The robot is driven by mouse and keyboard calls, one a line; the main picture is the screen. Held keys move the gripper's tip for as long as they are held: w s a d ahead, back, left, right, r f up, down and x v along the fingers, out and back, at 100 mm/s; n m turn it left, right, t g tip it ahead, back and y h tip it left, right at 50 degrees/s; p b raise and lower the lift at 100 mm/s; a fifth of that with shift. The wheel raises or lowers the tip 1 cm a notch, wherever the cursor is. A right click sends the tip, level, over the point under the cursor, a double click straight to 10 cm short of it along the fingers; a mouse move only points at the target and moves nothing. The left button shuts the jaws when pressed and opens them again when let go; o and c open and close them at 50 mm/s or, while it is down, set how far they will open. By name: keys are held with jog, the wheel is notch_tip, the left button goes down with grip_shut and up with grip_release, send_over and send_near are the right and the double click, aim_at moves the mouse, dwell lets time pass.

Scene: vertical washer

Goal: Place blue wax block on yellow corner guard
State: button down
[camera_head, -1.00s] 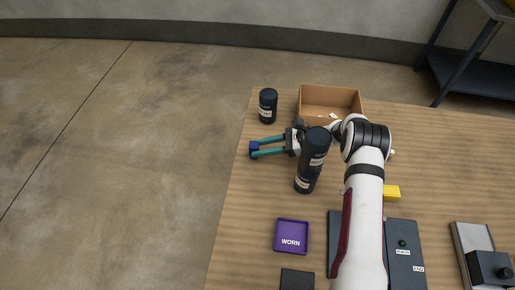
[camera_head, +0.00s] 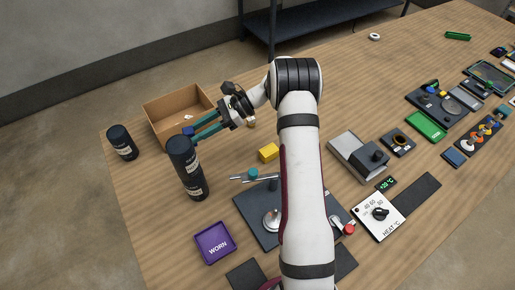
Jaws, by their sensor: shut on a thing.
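My gripper (camera_head: 195,133) is shut on a small blue wax block (camera_head: 187,131), which shows at the tips of its teal fingers. In the picture they are just above the top of a tall black cylinder and in front of the cardboard box. The height above the table is hard to tell. A yellow block-like piece (camera_head: 268,152), probably the yellow corner guard, sits on the table to the right of and below my gripper in the picture, apart from it.
The tall black cylinder (camera_head: 187,168) stands close to my fingers; another black cylinder (camera_head: 122,142) is farther left. The open cardboard box (camera_head: 165,100) is behind. A purple WORN tray (camera_head: 214,243) and a dark plate with metal fittings (camera_head: 258,222) are nearer. Several devices fill the right side.

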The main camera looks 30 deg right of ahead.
jog(key=s+d+r+m+t+h, duration=0.2)
jog(key=s+d+m+t, duration=0.1)
jog(key=s+d, duration=0.75)
jog(key=s+d+r+m+t+h, duration=0.15)
jog(key=s+d+m+t, duration=0.25)
jog(key=s+d, duration=0.7)
send_over(270, 152)
jog(key=d, duration=0.2)
jog(key=f, duration=1)
jog(key=shift+s+a+f, duration=0.1)
jog(key=shift+s+f, duration=0.2)
jog(key=shift+f, duration=0.4)
jog(key=shift+f, duration=0.2)
jog(key=c, duration=0.6)
grip_release()
jog(key=shift+o, duration=0.2)
